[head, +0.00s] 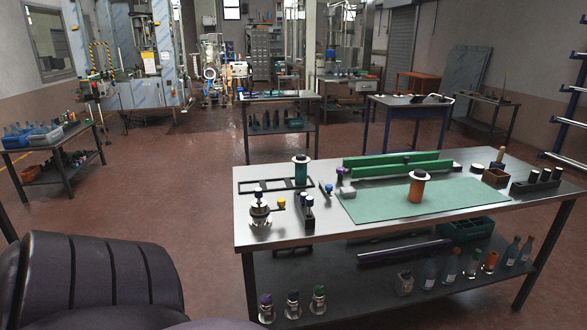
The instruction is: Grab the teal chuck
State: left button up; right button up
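The teal chuck (301,173) stands upright near the back left of the steel-topped table (240,218). It is a teal cylinder with a white ring and a dark knob on top. It stands at a flat black frame (262,185); whether it sits in a slot of it I cannot tell. A similar orange chuck (416,191) stands on the green mat (372,209), to the right of the teal one. Neither of my grippers is in view.
In front of the teal chuck are a metal fitting (260,212) and a black block with pegs (307,213). Green bars (398,167) lie along the back. A peg holder (536,184) stands at the right. The lower shelf (350,290) holds several bottles. Open floor (180,200) lies left of the table.

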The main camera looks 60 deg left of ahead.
aim_at(301, 167)
jog(key=k+j, duration=0.1)
jog(key=j, duration=0.45)
jog(key=k+j, duration=0.1)
jog(key=j, duration=0.5)
jog(key=k+j, duration=0.1)
jog(key=j, duration=1.05)
jog(key=k+j, duration=0.15)
jog(key=j, duration=0.4)
jog(key=k+j, duration=0.1)
jog(key=j, duration=0.45)
